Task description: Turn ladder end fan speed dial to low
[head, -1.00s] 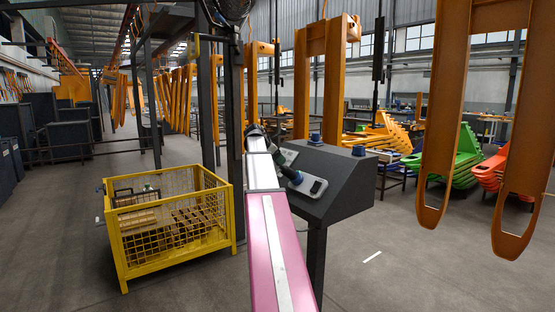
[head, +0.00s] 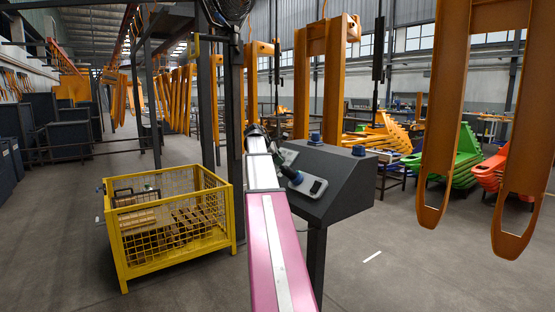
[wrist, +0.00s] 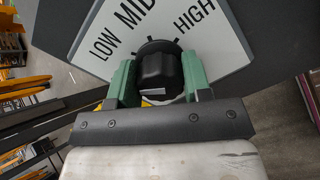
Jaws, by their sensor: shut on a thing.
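The black fan speed dial (wrist: 157,72) shows in the wrist view, in front of a white label plate (wrist: 215,48) reading LOW at left, MID in the middle and HIGH at right. My gripper (wrist: 157,80) has its green fingers on both sides of the dial and is shut on it. The fingers hide the dial's sides, and I cannot tell which word it points to. In the head view, the plate (head: 289,156) is partly seen on the dark console (head: 345,185), behind my arm. The dial is hidden there.
A black fan (head: 232,8) is at the top, above a dark post. A yellow mesh crate (head: 170,222) stands left of my arm. Orange forks (head: 440,120) hang at right. Floor at right is open.

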